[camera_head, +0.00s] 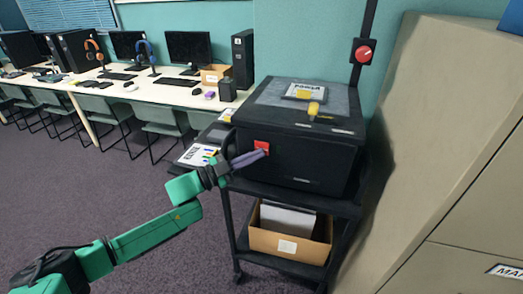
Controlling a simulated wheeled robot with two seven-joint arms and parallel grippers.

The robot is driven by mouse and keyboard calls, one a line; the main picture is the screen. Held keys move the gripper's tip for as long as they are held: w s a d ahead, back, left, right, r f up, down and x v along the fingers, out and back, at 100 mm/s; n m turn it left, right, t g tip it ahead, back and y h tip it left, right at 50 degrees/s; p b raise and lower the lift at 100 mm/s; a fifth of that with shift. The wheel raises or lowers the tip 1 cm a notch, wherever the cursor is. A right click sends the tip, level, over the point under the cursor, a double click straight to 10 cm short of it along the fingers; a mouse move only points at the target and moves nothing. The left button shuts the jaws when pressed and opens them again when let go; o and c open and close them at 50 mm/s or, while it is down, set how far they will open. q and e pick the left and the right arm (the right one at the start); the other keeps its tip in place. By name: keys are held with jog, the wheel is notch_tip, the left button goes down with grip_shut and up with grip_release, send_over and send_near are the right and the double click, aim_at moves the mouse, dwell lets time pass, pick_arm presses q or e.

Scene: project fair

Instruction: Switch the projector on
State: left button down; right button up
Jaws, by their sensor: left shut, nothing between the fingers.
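A large black box-shaped machine (302,163), which I take for the projector, sits on top of a black cart. A small red switch or patch (262,146) is on the left part of its front face. My left gripper (262,154) is shut and empty. Its fingertips are at the front face, just below the red patch and overlapping its lower edge in the picture; I cannot tell whether they touch. A white sign (303,91) and a yellow item (314,108) are on top of the machine. My right gripper is not in view.
A red round button (363,53) is on a black post behind the machine. A cardboard box (268,240) stands on the cart's lower shelf. A large beige cabinet (440,130) closes off the right. Desks with monitors (188,47) and chairs are at back left. Carpet is clear at left.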

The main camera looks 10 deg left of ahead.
pick_arm(q)
jog(key=shift+w, duration=0.1)
jog(key=shift+s+p, duration=0.4)
jog(key=shift+s, duration=0.25)
jog(key=s+p, duration=0.4)
jog(key=s, duration=0.2)
jog(key=shift+a+p, duration=0.2)
jog(key=shift+p, duration=0.2)
